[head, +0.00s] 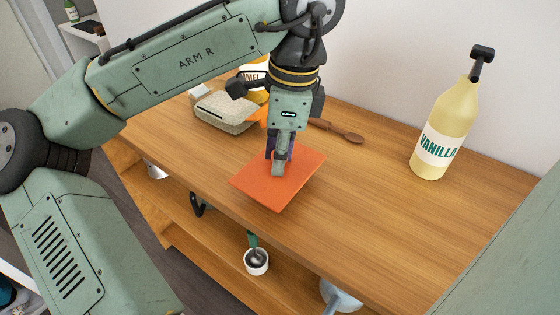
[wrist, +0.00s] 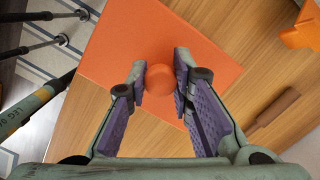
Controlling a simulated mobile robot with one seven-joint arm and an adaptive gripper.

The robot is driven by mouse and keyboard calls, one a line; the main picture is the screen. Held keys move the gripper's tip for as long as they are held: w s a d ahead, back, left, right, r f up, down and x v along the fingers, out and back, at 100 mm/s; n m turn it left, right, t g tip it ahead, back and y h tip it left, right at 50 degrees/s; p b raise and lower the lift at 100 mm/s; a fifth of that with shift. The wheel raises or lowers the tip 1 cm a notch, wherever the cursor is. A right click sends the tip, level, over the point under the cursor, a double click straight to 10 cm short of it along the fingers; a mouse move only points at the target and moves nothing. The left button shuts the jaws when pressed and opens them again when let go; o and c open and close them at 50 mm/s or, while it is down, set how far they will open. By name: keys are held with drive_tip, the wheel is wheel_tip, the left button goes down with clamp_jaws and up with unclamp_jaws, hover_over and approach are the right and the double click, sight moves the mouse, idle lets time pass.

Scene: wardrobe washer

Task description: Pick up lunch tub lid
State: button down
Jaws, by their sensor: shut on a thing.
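The lunch tub lid (head: 262,190) is a flat orange square with a round orange knob, over the wooden counter near its front edge. In the wrist view the lid (wrist: 125,45) fills the upper middle, and its knob (wrist: 160,79) sits between my fingertips. My gripper (head: 279,166) points down and is shut on the knob; its purple-padded fingers (wrist: 161,82) flank the knob on both sides. The fingers hide the knob in the head view. I cannot tell whether the lid touches the counter or is slightly raised.
A vanilla bottle (head: 436,135) with a dark pump top stands at right. A white cup (head: 257,264) is below the counter.

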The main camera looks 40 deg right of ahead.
drive_tip(key=s+a+r+b, duration=0.1)
drive_tip(key=s+a+b, duration=0.1)
drive_tip(key=s+a, duration=0.8)
drive_tip(key=shift+s+a, duration=0.3)
drive_tip(key=shift+a, duration=0.05)
drive_tip(key=shift+r, duration=0.1)
